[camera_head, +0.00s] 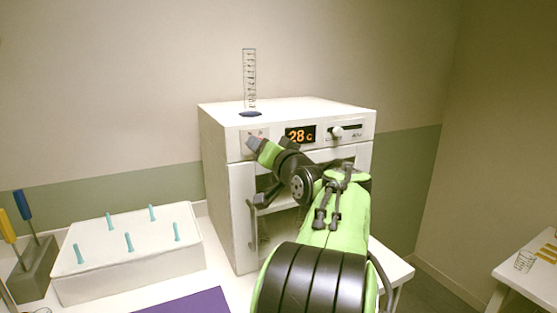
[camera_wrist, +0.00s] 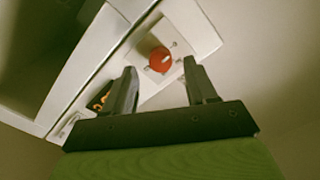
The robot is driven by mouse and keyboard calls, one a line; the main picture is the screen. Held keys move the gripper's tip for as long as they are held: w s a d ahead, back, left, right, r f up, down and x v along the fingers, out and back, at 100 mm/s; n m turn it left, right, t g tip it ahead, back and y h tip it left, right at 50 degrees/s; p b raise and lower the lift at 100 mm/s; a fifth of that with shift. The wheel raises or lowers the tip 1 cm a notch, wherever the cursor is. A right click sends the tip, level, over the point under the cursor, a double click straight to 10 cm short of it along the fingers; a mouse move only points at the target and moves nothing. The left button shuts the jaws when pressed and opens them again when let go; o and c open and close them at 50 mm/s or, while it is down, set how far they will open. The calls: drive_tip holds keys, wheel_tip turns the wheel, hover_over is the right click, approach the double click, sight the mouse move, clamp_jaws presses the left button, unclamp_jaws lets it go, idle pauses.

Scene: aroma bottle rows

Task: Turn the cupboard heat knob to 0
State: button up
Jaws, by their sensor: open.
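The cupboard (camera_head: 222,190) is a white cabinet with an orange "28 C" display (camera_head: 300,134) on its upper front panel. In the wrist view a round red knob (camera_wrist: 160,60) with a pale pointer mark sits on a light plate (camera_wrist: 180,48) with small marks, too small to read. My gripper (camera_wrist: 159,68) is open, its two dark fingers on either side of the knob in the picture; contact cannot be told. In the head view my gripper (camera_head: 255,144) is at the panel's left end and mostly hides the knob.
A white slider knob (camera_head: 337,132) is at the panel's right. A clear graduated cylinder (camera_head: 249,80) stands on the cupboard. A white box with teal pegs (camera_head: 125,260), a purple mat (camera_head: 190,303) and a tool holder (camera_head: 38,270) are left on the bench. A side table (camera_head: 510,275) stands right.

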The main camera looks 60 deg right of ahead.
drive_tip(key=v, duration=1.3)
drive_tip(key=shift+s+a+b, duration=0.15)
drive_tip(key=shift+s+b, duration=0.05)
drive_tip(key=shift+b, duration=0.2)
